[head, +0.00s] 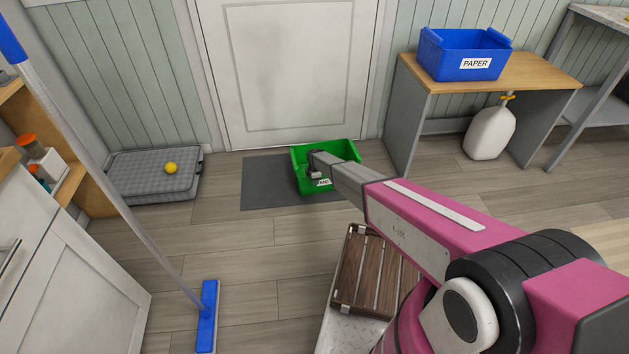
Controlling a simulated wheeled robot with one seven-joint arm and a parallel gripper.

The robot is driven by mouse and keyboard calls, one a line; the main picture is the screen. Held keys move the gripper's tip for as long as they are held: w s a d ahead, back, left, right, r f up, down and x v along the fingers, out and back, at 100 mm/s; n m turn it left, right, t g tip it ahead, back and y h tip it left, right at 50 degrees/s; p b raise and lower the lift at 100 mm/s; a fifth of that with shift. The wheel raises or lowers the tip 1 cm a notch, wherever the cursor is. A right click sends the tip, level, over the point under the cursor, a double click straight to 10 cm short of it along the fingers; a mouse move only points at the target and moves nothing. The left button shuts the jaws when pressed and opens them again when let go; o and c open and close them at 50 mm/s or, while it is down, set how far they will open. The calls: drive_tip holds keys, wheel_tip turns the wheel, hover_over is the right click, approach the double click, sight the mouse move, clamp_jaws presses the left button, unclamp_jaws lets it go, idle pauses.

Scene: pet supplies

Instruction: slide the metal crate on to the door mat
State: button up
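A green open crate (299,177) stands upright on the floor in front of the white door. Its white label is partly covered by my arm, so I cannot read the whole word; no other crate in view is labelled metal. The dark grey door mat (264,185) lies flat at the door, and its bare part shows left of the crate. The crate overlaps the mat's right part; the mat's right edge is hidden. My gripper (314,172) is at the crate's front left, over or against its front wall. Its fingers are too small and hidden to tell.
A blue broom (208,310) leans in the left foreground. Floor before the mat is clear.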

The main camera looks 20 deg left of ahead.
drive_tip(key=shift+r, duration=0.15)
wheel_tip(320, 180, up, 10)
drive_tip(key=shift+s+r, duration=0.25)
idle(0.3)
drive_tip(key=shift+d, duration=0.1)
drive_tip(key=s+d+r+m, duration=0.3)
drive_tip(key=d+r, duration=0.3)
drive_tip(key=d, duration=0.3)
drive_tip(key=s+d+r+m, duration=0.35)
drive_tip(key=d+r, duration=0.25)
drive_tip(key=d, duration=0.3)
drive_tip(key=s+d+r+m, duration=0.35)
drive_tip(key=d+r, duration=0.25)
drive_tip(key=d, duration=0.4)
drive_tip(key=s+d+r+m, duration=0.6)
drive_tip(key=s+d+r, duration=0.1)
drive_tip(key=s+d, duration=0.3)
drive_tip(key=s+d+r+m, duration=0.7)
drive_tip(key=s+d+r, duration=0.1)
drive_tip(key=d, duration=0.4)
drive_tip(key=shift+s+r+m+g, duration=0.25)
drive_tip(key=shift+s+m+g, duration=0.05)
drive_tip(key=shift+s, duration=0.6)
